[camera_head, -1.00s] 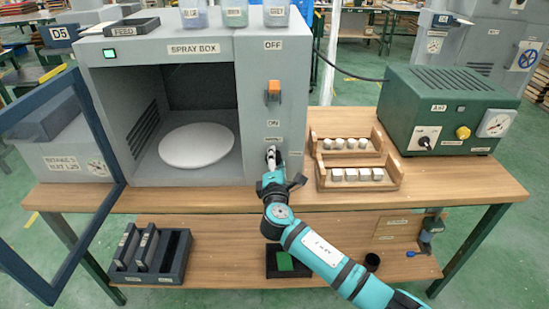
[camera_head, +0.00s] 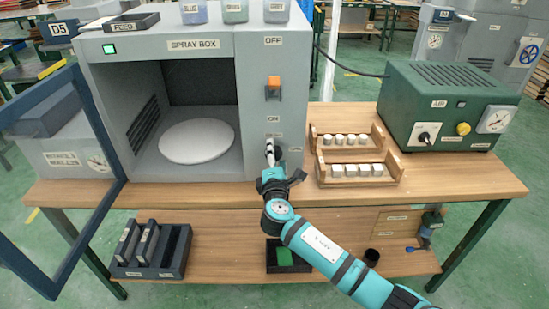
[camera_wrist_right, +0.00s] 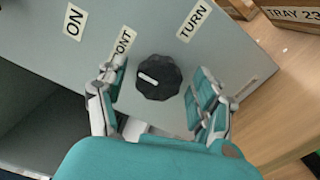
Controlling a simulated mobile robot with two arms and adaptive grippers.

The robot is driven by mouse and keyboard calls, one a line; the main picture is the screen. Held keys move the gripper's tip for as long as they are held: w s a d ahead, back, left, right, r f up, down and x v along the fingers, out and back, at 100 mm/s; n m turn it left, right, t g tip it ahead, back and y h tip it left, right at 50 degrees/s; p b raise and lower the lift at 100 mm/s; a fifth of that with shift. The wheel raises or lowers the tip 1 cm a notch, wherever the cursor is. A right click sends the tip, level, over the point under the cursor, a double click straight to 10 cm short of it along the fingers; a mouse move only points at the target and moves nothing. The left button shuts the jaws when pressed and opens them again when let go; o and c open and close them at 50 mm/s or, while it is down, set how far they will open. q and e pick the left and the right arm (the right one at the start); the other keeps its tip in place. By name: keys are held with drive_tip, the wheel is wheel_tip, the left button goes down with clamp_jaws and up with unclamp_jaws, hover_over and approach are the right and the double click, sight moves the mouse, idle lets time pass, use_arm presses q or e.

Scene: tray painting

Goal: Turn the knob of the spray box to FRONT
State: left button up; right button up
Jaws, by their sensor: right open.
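The spray box (camera_head: 255,100) is a grey cabinet with an open front and a white round plate (camera_head: 197,143) inside. Its black knob (camera_wrist_right: 158,77) shows in the right wrist view, with a white pointer mark. The mark points up and left, toward the FRONT label (camera_wrist_right: 122,50), which is partly covered by a finger. A TURN label (camera_wrist_right: 194,21) sits at the knob's upper right. My right gripper (camera_wrist_right: 160,95) is open, with one finger on each side of the knob and visible gaps to both. In the head view my right gripper (camera_head: 271,158) hides the knob. My left gripper is not seen.
An orange switch (camera_head: 274,86) sits above the ON label. Wooden racks (camera_head: 357,173) with several white-topped jars stand right of the gripper. A green AIR box (camera_head: 440,110) is farther right. The box's blue-framed door (camera_head: 100,110) hangs open at left.

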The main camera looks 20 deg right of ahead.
drive_tip(key=v, duration=1.2)
